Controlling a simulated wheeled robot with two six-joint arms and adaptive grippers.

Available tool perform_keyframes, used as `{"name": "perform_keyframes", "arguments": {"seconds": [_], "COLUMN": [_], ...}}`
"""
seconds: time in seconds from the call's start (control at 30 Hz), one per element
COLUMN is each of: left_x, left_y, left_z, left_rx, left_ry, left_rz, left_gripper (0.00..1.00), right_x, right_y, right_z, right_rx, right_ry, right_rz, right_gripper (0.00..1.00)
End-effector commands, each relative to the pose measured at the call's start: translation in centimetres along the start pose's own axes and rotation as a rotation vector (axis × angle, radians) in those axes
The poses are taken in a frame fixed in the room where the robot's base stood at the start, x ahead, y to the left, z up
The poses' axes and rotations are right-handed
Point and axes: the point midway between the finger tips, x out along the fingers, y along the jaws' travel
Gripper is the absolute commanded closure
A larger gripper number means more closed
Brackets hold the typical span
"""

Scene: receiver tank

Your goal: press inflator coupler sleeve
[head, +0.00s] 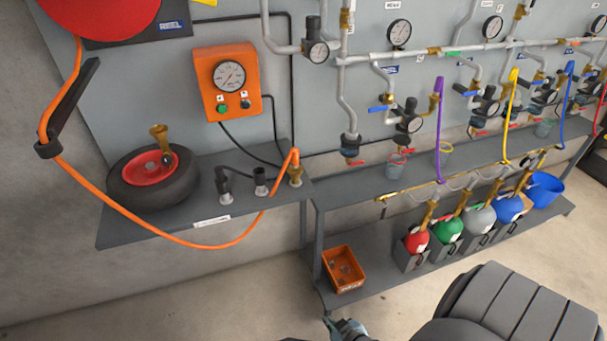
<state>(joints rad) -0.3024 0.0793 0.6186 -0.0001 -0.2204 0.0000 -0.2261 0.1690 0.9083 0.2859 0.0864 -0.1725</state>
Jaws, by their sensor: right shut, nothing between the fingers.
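The orange air hose (180,237) comes down from the reel (110,18) and loops below the left shelf. Its right end meets a brass coupler (295,175) standing upright at the right end of that shelf. Whether its sleeve is pressed is too small to tell. My right gripper (330,322) is at the bottom edge, partly cut off, shut and empty, well below and apart from the coupler. My left gripper is out of view.
A tyre (125,187) with a brass fitting (160,138) lies on the left shelf (130,233), beside two dark-topped posts (260,182). An orange inflator box (228,82) hangs above. An orange bin (343,270) sits on the lower right shelf. Open floor lies in front.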

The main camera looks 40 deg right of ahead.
Motion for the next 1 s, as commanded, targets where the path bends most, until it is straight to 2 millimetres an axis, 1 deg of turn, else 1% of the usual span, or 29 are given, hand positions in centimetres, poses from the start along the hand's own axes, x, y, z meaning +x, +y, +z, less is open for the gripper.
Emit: {"name": "perform_keyframes", "arguments": {"seconds": [0.03, 0.07, 0.1, 0.17, 0.2, 0.27, 0.3, 0.33, 0.4, 0.43, 0.53, 0.83, 0.93, 1.0], "left_x": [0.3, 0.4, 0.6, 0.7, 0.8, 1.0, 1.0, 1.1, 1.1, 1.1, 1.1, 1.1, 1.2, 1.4], "left_y": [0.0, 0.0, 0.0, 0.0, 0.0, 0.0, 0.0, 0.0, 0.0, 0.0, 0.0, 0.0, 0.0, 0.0], "left_z": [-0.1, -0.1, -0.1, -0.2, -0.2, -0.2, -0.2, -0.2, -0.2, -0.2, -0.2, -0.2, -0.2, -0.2], "left_rx": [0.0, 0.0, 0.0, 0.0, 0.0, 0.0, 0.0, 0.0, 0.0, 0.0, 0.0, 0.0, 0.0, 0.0], "left_ry": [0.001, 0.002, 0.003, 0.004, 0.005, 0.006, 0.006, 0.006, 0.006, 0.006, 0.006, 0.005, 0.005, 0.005], "left_rz": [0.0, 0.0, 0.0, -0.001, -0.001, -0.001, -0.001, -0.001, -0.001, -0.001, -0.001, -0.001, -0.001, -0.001], "left_gripper": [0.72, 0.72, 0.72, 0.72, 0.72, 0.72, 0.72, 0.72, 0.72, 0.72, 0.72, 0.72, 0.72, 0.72], "right_x": [0.7, 0.7, 0.1, -1.5, -2.9, -5.4, -6.9, -8.0, -9.9, -10.6, -11.4, -11.3, -11.0, -10.6], "right_y": [1.3, 2.1, 3.3, 4.9, 6.0, 7.5, 8.3, 8.8, 9.7, 10.0, 10.4, 10.4, 10.6, 10.8], "right_z": [-5.9, -9.6, -14.4, -20.9, -24.6, -29.2, -31.6, -33.0, -35.2, -35.9, -36.8, -36.8, -37.4, -38.2], "right_rx": [0.011, 0.019, 0.032, 0.056, 0.072, 0.099, 0.116, 0.13, 0.153, 0.16, 0.173, 0.173, 0.172, 0.172], "right_ry": [0.159, 0.259, 0.392, 0.578, 0.691, 0.837, 0.918, 0.969, 1.053, 1.078, 1.113, 1.111, 1.11, 1.112], "right_rz": [0.024, 0.041, 0.066, 0.106, 0.134, 0.173, 0.196, 0.211, 0.239, 0.247, 0.26, 0.259, 0.259, 0.259], "right_gripper": [1.0, 1.0, 1.0, 1.0, 1.0, 1.0, 1.0, 1.0, 1.0, 1.0, 1.0, 1.0, 1.0, 1.0]}}
